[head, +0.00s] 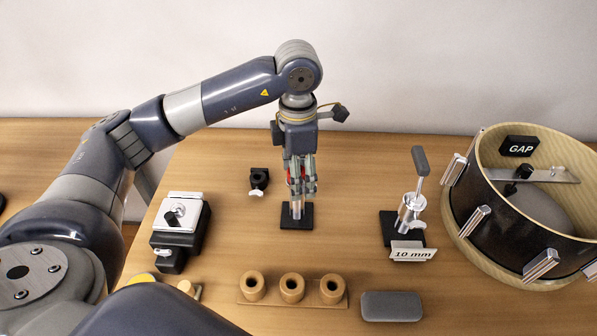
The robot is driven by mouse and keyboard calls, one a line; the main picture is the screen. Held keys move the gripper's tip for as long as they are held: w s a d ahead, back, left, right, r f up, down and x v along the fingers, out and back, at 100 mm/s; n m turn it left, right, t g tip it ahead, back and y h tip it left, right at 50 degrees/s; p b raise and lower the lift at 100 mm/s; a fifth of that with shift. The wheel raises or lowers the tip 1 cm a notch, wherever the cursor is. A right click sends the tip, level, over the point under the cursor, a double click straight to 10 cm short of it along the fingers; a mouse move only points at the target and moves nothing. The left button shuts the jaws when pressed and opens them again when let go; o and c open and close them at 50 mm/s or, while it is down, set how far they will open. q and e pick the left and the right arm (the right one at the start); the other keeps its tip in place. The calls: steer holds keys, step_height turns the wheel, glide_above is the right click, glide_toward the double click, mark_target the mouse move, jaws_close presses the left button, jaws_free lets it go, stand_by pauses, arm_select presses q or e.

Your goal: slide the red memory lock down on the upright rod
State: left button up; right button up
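My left gripper (300,190) points straight down over the upright rod (297,209), which stands on a black square base (297,223) in the middle of the table. Small patches of the red memory lock (291,179) show between the fingers, and the fingers appear closed around it. Most of the lock is hidden by the fingers. The lock is at the rod, above the base, with a silver lower part of the rod visible beneath the fingertips. My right gripper is not in view.
A black clamp (259,178) lies left of the rod. A "10 mm" stand (409,215) and a drum (470,205) are to the right. A silver-topped block (182,215) is at left. A wooden holder (270,303) and grey case (391,306) are in front.

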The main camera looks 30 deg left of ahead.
arm_select(q)
steer(key=o, duration=1.2)
step_height(320, 180, up, 12)
